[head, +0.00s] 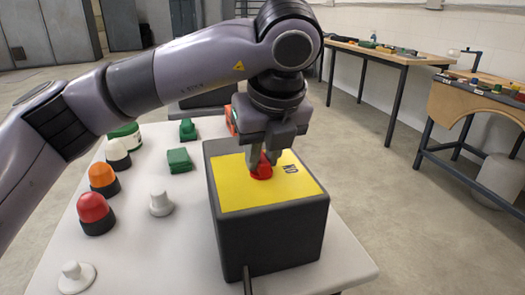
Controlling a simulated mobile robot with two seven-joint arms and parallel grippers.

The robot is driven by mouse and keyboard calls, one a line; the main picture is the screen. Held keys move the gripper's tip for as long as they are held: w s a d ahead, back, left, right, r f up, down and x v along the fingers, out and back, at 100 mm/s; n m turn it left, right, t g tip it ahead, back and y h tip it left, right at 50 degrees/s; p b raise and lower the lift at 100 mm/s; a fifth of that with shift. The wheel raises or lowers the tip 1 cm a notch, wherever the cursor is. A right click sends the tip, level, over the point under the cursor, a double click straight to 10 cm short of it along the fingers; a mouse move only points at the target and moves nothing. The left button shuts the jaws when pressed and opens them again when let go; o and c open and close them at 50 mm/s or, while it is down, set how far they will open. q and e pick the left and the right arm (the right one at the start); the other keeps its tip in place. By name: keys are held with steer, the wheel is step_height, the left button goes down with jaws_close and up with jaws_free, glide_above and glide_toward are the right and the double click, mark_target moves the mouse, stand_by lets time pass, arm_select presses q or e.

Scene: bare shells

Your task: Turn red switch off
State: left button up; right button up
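The red switch (261,173) sits on the yellow top (235,196) of a dark grey box (270,240) that stands on a white table. The label "ON" is printed to the right of the switch. My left gripper (265,159) points down over the switch. Its two fingertips are close together on either side of the switch's upper part, and a bit of red shows between them. The fingers partly hide the switch, so its exact angle is hard to read. My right gripper is not in view.
On the white table (180,265), left of the box, are red (95,213) and orange (103,179) domed buttons, white knobs (160,203) and green blocks (179,160). A dark cable runs from the box front. Workbenches (385,52) stand behind to the right.

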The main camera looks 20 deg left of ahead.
arm_select(q)
steer(key=shift+o, duration=1.3)
steer(key=p+v, duration=0.1)
steer(key=v, duration=0.6)
